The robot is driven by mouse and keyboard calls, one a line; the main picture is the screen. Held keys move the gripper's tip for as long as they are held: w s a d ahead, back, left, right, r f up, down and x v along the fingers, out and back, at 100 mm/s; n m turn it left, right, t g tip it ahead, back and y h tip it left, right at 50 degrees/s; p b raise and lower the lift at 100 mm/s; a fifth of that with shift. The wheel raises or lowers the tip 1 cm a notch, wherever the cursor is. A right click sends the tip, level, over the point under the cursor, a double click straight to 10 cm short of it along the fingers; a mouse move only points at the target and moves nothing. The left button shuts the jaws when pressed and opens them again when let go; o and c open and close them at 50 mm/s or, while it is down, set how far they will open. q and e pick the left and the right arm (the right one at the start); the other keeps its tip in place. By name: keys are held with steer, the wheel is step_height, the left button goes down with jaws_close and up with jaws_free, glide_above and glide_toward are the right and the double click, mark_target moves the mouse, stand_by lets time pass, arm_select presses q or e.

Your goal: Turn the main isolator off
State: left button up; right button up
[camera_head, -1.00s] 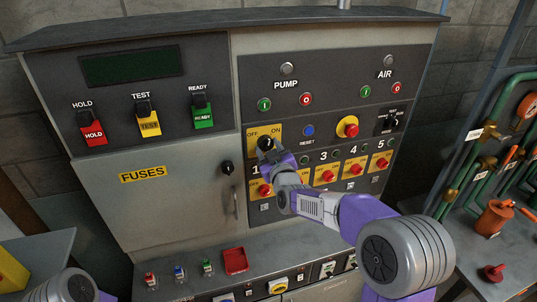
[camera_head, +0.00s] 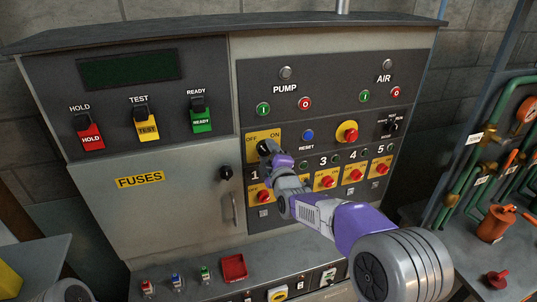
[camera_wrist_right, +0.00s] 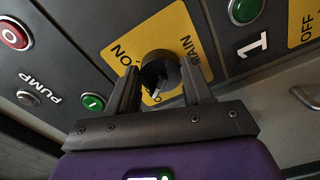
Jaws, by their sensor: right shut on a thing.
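The main isolator is a black rotary knob (camera_wrist_right: 158,74) on a yellow plate (camera_head: 262,136) with OFF at its left and ON at its right in the head view. My right gripper (camera_head: 266,149) covers much of the knob there. In the right wrist view my right gripper (camera_wrist_right: 160,84) has one finger on each side of the knob and is shut on it. A white mark shows on the knob, on the side towards my gripper. The OFF label is largely hidden in that view. My left gripper is out of view.
A red mushroom button (camera_head: 347,131) and a blue RESET button (camera_head: 308,135) sit right of the isolator. Several numbered yellow-plated red knobs (camera_head: 327,182) lie below, near my right arm. A FUSES door (camera_head: 140,181) is at left.

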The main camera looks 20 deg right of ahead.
steer(key=shift+n, duration=0.8)
steer(key=o, duration=1)
steer(key=shift+o, duration=0.2)
steer(key=s, duration=0.7)
steer(key=shift+s+d, duration=0.15)
steer(key=shift+s, duration=0.15)
